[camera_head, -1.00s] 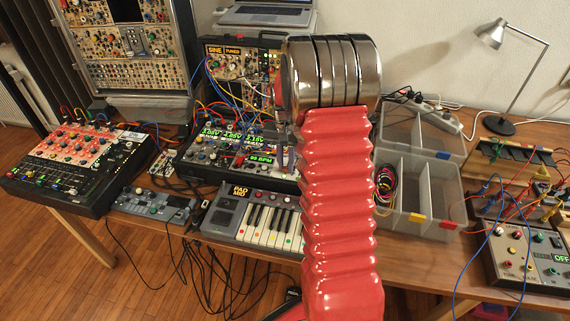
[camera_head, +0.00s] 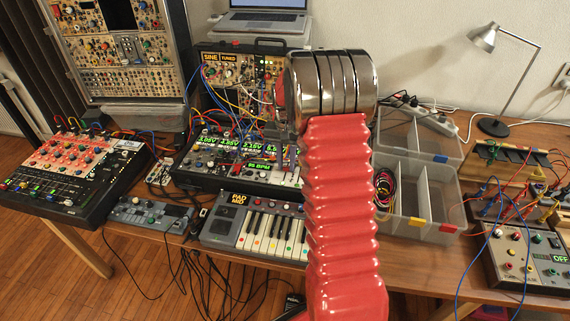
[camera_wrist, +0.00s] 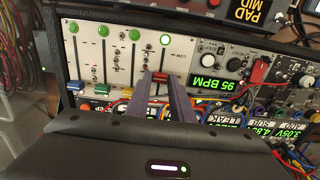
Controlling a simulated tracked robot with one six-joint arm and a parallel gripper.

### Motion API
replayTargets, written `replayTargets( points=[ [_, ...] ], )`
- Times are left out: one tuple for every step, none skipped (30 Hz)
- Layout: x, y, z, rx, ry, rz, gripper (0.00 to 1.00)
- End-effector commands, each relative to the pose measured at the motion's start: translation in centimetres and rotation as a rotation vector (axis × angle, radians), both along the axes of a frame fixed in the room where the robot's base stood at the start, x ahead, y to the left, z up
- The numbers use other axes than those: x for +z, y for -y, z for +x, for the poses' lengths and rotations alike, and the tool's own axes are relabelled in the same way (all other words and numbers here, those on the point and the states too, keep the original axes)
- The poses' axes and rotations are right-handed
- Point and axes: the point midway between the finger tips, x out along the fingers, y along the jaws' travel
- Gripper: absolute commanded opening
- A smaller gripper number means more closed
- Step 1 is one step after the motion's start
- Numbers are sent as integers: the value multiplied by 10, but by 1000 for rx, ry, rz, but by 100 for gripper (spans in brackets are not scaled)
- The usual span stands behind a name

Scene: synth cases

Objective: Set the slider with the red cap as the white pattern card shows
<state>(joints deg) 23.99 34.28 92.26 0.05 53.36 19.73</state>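In the wrist view the red cap (camera_wrist: 160,78) sits low on the rightmost slider slot of a pale panel (camera_wrist: 118,62). The two fingers of my gripper (camera_wrist: 160,80) reach up to it, one tip on each side. Whether they touch the cap is too small to tell. Blue (camera_wrist: 83,86), green (camera_wrist: 101,88) and yellow (camera_wrist: 129,91) caps stand lower in the slots to the left. The round light above the red slider glows white-green. I cannot make out the white pattern card.
In the wrist view a 95 BPM display (camera_wrist: 214,84) and knobs lie right of the sliders, with a red plug (camera_wrist: 259,69) and cables. In the head view a small keyboard (camera_head: 256,226) is in front and clear boxes (camera_head: 415,203) are to the right.

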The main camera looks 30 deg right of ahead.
Motion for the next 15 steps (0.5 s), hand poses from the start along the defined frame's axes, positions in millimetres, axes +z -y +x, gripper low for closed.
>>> replayTargets(
  points=[
    [0, 0, 0, 0, 0, 0, 25],
    [0, 0, 0, 0, 0, 0, 27],
    [0, 0, 0, 0, 0, 0, 29],
    [0, 0, 0, 0, -1, 0, 32],
    [0, 0, 0, 0, -1, 0, 34],
    [0, 0, 0, 1, -1, 0, 36],
    [0, 0, 0, 1, -1, 0, 36],
    [0, 0, 0, 1, -1, 0, 36],
    [0, 0, 0, 1, -1, 0, 36],
    [0, 0, 0, 1, -1, 0, 36],
    [0, 0, 0, 1, -1, 0, 36],
    [0, 0, 0, 1, -1, 0, 36],
    [0, 0, 0, 1, -1, 0, 36],
    [0, 0, 0, 1, -1, 0, 36],
    [1, 0, 0, 1, -1, 0, 36]
  ],
)
